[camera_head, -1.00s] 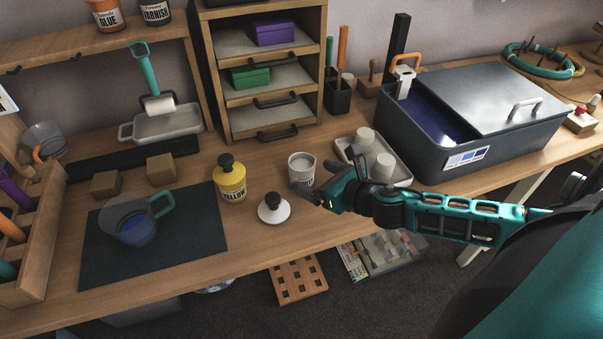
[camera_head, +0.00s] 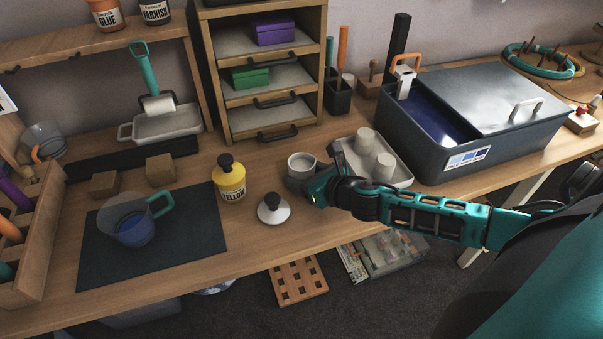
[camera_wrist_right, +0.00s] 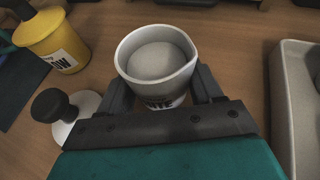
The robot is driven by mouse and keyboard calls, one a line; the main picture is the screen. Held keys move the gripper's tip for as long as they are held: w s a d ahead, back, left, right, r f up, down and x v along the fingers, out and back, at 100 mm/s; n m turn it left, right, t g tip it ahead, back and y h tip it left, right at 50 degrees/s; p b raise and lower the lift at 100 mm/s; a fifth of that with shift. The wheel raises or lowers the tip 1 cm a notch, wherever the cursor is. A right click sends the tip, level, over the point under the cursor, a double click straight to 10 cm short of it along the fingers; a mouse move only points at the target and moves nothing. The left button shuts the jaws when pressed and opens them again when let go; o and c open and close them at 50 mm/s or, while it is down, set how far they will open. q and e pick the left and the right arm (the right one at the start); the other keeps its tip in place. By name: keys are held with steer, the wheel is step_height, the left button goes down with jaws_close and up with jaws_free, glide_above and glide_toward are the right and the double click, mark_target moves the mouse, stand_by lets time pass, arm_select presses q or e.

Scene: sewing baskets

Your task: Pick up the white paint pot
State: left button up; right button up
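The white paint pot (camera_head: 301,163) stands upright and without a lid on the table, with pale paint inside. It also shows in the right wrist view (camera_wrist_right: 156,62), part of its black label visible. My right gripper (camera_head: 301,186) is at the pot from the front right, its arm low over the table edge. In the right wrist view the gripper (camera_wrist_right: 163,88) has a finger on each side of the pot, spread wide; firm contact is not visible. A white lid with a black knob (camera_head: 273,209) lies on the table just left of the gripper. My left gripper is not in view.
A yellow bottle (camera_head: 230,180) stands left of the pot. A grey tray with white cups (camera_head: 402,177) is close on the right. A blue-grey tank (camera_head: 480,150) is farther right. A jug (camera_head: 130,222) stands on a dark mat (camera_head: 190,245) at left.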

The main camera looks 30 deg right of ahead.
steer(key=c, duration=0.7)
steer(key=shift+o, duration=0.2)
steer(key=shift+r, duration=0.25)
